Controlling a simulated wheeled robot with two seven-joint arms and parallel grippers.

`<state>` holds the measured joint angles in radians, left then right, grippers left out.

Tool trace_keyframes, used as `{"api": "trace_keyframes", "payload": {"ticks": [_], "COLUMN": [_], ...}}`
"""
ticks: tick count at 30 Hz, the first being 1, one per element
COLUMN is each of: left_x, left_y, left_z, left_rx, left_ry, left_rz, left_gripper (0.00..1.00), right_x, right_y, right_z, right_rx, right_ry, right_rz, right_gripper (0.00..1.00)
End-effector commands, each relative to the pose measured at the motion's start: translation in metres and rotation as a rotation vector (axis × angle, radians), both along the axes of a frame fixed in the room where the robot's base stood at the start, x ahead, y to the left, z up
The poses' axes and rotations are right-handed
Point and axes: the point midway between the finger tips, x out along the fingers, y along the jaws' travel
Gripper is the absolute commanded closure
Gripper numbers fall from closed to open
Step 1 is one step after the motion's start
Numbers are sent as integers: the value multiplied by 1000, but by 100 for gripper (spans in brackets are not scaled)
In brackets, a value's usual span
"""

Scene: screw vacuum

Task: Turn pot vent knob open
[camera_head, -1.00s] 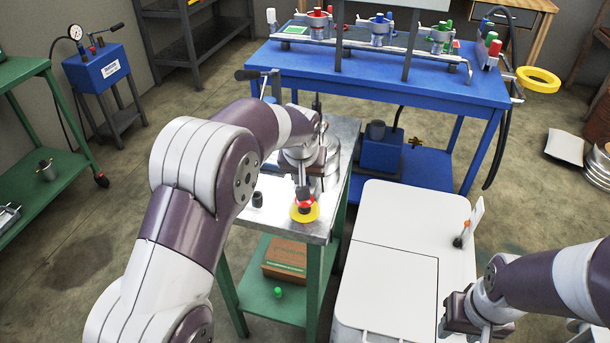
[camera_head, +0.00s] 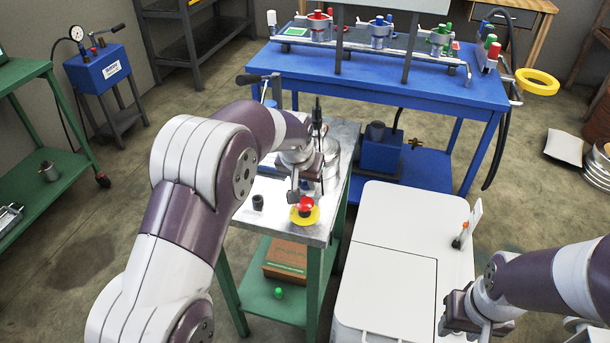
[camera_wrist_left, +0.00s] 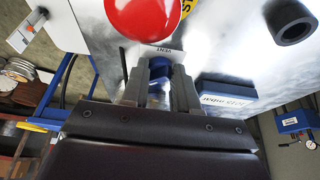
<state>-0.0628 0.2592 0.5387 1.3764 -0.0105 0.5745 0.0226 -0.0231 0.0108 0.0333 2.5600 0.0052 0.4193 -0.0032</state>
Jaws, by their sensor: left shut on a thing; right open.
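A blue vent knob (camera_wrist_left: 160,68) sits beside a VENT label (camera_wrist_left: 164,50) in the left wrist view. My left gripper (camera_wrist_left: 158,80) is shut on it, one finger on each side; the fingers hide part of the knob. In the head view my left gripper (camera_head: 294,190) points down at the metal-topped bench (camera_head: 325,222), just behind and left of the red button. The knob itself is hidden there. A metal pot (camera_head: 335,165) stands behind the gripper, partly covered by it. My right gripper (camera_head: 470,318) is open and empty over the white cabinet.
A red button (camera_head: 305,204) on a yellow disc is close to the left fingers; it also shows large in the wrist view (camera_wrist_left: 142,14). A dark hollow cylinder (camera_head: 258,201) stands left of it. The white cabinet (camera_head: 395,285) is right of the bench, the blue table (camera_head: 380,80) behind.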

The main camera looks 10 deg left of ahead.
Motion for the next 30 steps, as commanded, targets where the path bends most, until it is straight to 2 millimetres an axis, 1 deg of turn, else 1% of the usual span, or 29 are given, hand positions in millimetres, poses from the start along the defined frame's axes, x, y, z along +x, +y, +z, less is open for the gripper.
{"api": "trace_keyframes", "payload": {"ticks": [1,6,18,24,30], "left_x": [0,0,2,2,2], "left_y": [1,3,5,6,6], "left_z": [4,2,-1,0,1], "left_rx": [-1,-1,-1,-1,1], "left_ry": [1,0,-2,-2,-2], "left_rz": [-27,-160,-424,-493,-520], "left_gripper": [100,100,100,100,100], "right_x": [0,0,0,0,0], "right_y": [0,0,0,0,0], "right_z": [8,14,5,2,1], "right_rx": [0,0,0,0,0], "right_ry": [0,0,0,0,0], "right_rz": [0,0,0,0,0], "right_gripper": [57,57,57,57,57]}}
